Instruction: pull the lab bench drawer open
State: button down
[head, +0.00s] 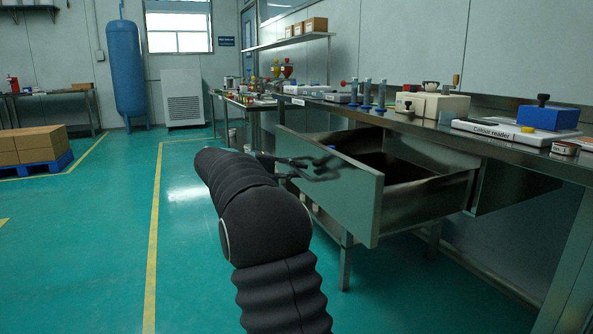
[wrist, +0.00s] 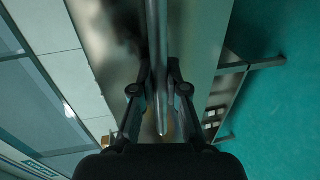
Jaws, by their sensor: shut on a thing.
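The lab bench drawer (head: 345,193) stands well out from under the steel bench (head: 440,123) in the head view, with its dark inside (head: 400,168) showing. My gripper (head: 325,165) is at the drawer's front panel, at the end of my black arm. In the wrist view my gripper (wrist: 160,68) is shut on the drawer's handle, a round metal bar (wrist: 157,25) that runs between the two fingers. The drawer front (wrist: 195,35) lies behind the bar. The exact finger contact is partly hidden.
A colour reader (head: 500,134), a beige device (head: 433,105) and several small items stand on the bench top. A bench leg (head: 345,262) stands below the drawer. The green floor (head: 100,260) on the left is clear, with pallet boxes (head: 30,146) farther off.

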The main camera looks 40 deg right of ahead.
jog(key=c, duration=1.2)
grip_release()
jog(key=v, duration=1.2)
jog(key=shift+f, duration=0.1)
